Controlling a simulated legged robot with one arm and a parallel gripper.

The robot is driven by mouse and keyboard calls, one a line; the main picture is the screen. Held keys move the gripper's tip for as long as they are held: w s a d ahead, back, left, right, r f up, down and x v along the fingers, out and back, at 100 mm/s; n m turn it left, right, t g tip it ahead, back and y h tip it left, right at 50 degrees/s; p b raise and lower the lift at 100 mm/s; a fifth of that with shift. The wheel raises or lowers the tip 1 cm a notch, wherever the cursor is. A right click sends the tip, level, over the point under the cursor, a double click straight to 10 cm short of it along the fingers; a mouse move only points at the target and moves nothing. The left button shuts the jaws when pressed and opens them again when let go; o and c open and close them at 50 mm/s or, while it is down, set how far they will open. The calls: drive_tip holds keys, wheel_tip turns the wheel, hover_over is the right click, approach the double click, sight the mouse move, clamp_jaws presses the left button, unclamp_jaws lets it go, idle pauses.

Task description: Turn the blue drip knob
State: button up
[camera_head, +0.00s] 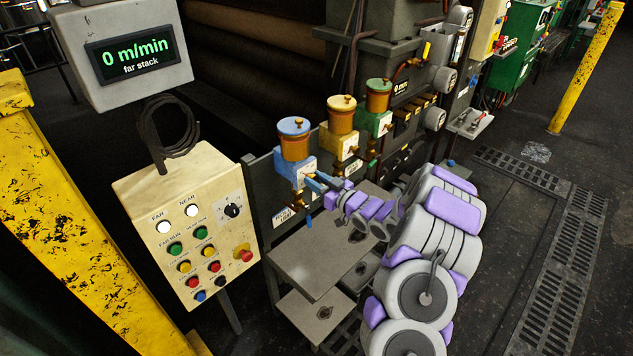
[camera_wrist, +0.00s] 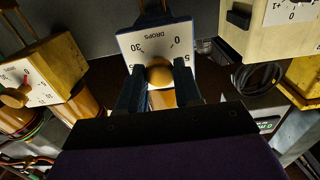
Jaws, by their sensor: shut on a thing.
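The blue drip unit (camera_head: 290,168), with an amber cup and blue lid (camera_head: 294,126), is the leftmost of three oilers in the head view. Its knob is hidden there by my gripper (camera_head: 316,183), which reaches it from the right. In the wrist view the round brass-coloured knob (camera_wrist: 160,74) sits on a white dial plate (camera_wrist: 150,42) marked DROPS, with 30 and 0 readable. The dark fingers of my gripper (camera_wrist: 159,80) stand on both sides of the knob and are shut on it. The knob's pointer cannot be made out.
A yellow oiler (camera_head: 341,118) and a green oiler (camera_head: 378,98) stand just behind to the right. A cream button panel (camera_head: 187,225) is at the left, below a display (camera_head: 133,50) reading 0 m/min. A grey shelf (camera_head: 318,262) lies below my arm.

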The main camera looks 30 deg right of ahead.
drive_tip(key=o, duration=1)
drive_tip(key=shift+d+f, duration=0.1)
drive_tip(key=shift+d, duration=0.05)
drive_tip(key=shift+o, duration=0.2)
drive_tip(key=p+v, duration=0.2)
drive_tip(key=v, duration=1.5)
drive_tip(key=shift+s+d, duration=0.1)
